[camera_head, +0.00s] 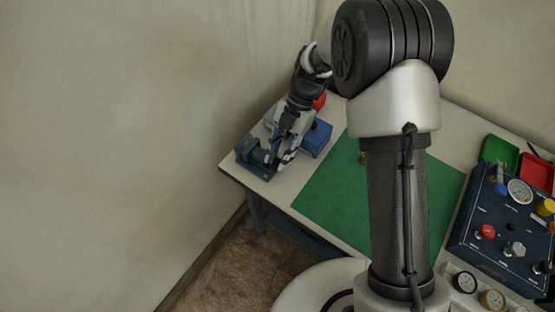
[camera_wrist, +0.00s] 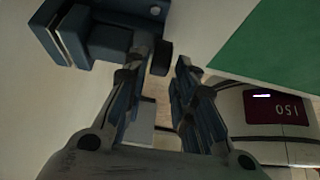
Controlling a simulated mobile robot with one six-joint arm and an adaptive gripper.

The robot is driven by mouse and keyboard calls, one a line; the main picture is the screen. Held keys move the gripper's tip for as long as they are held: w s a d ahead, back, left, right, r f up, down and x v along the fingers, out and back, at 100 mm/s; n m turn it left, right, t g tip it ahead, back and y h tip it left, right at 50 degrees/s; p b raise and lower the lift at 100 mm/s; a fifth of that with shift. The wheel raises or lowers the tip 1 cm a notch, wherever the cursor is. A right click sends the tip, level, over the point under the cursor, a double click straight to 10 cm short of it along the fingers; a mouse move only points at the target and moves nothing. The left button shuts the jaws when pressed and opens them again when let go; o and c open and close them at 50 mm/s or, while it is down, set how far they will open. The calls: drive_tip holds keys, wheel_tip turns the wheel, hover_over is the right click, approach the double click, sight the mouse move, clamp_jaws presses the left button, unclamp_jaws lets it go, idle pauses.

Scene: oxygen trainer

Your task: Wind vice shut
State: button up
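The dark blue vice (camera_head: 258,154) stands at the left corner of the table. It fills the upper left of the wrist view (camera_wrist: 95,32). My gripper (camera_head: 283,162) points down just right of the vice. In the wrist view its two fingers (camera_wrist: 165,62) are apart. A short dark part, perhaps the end of the vice's handle, shows between the fingertips, close to the left one. I cannot tell whether a finger touches it. The fingers hide part of the vice's near side, and the jaw gap cannot be made out.
A blue box (camera_head: 317,139) with a red item (camera_head: 319,102) near it stands behind my gripper. A green mat (camera_head: 335,195) covers the middle of the table. A dark blue panel (camera_head: 490,245) with gauges and knobs and green and red trays (camera_head: 501,152) are at the right. A wall stands behind.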

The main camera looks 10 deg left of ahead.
drive_tip(key=v, duration=0.9)
drive_tip(key=shift+r, duration=0.25)
drive_tip(key=shift+w+d, duration=0.15)
